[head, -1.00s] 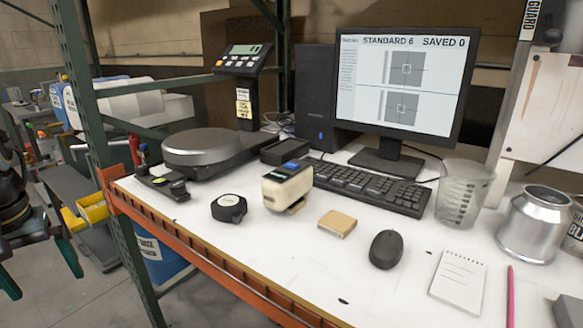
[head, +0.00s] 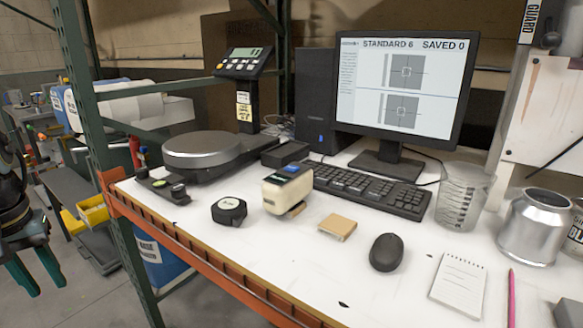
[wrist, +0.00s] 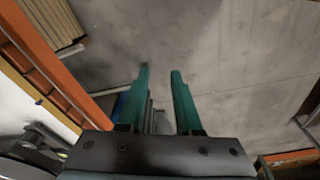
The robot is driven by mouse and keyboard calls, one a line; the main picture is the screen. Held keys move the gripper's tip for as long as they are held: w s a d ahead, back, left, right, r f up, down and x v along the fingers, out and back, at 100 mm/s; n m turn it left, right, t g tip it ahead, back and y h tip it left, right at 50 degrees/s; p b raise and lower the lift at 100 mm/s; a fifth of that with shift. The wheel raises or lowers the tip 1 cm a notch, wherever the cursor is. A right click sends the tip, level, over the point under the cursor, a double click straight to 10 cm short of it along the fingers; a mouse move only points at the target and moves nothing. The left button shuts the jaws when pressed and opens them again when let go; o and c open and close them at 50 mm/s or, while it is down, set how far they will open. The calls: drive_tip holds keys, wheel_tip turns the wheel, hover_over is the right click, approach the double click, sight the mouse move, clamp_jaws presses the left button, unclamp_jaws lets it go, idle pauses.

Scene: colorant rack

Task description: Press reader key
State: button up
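The reader (head: 287,190) is a small cream handheld device with a dark top. It stands on the white bench top in front of the keyboard. A blue and green patch shows on its top; I cannot make out which part is the key. My gripper (head: 37,285) hangs at the far left of the head view, off the bench and well away from the reader. In the wrist view its two teal fingers (wrist: 160,70) are apart with nothing between them, over grey floor. The reader is not in the wrist view.
A tan block (head: 337,227), a black tape measure (head: 229,211) and a mouse (head: 386,252) lie near the reader. A scale (head: 203,150) stands behind. A green rack post (head: 100,150) and orange beam (head: 200,263) edge the bench. The monitor (head: 400,85) reads "STANDARD 6 SAVED 0".

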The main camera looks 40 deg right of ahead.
clamp_jaws()
idle(0.9)
